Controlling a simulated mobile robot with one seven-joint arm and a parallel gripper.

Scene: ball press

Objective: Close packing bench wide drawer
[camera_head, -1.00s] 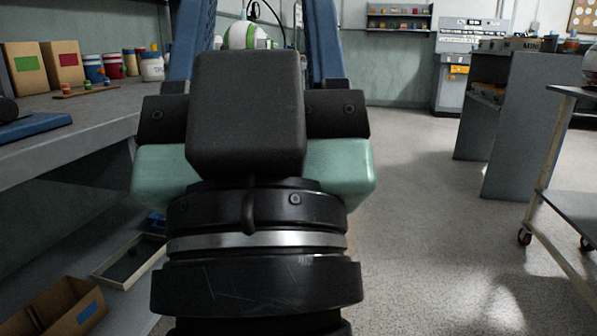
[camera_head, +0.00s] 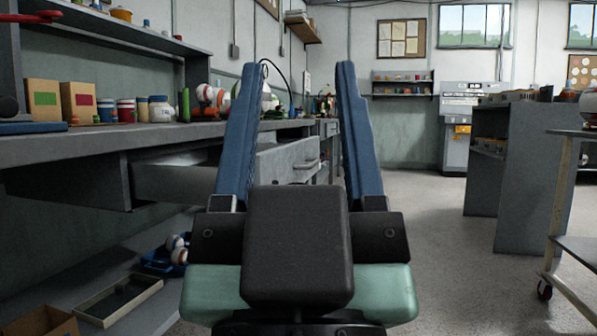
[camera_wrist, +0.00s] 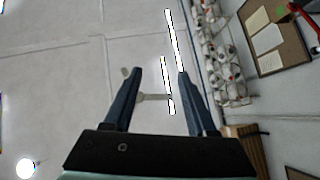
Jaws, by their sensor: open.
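The packing bench (camera_head: 60,150) runs along the left. Its wide grey drawer (camera_head: 283,166) is pulled out, its front panel standing off the bench with a bar handle (camera_head: 305,165) on it. The drawer's long side and part of its inside show; my left finger hides part of it. My gripper (camera_head: 299,68) is open and empty, its two blue fingers pointing up in the head view. The handle appears between the fingers there, beyond the gripper, with no visible contact. In the wrist view my gripper (camera_wrist: 160,74) faces the ceiling and the drawer is not visible.
Boxes, jars and balls (camera_head: 205,95) stand on the bench. A blue bin with balls (camera_head: 165,258) and an open tray (camera_head: 118,300) lie below it. A grey cabinet (camera_head: 530,170) and a wheeled cart (camera_head: 575,240) stand at right. The floor (camera_head: 430,220) between is clear.

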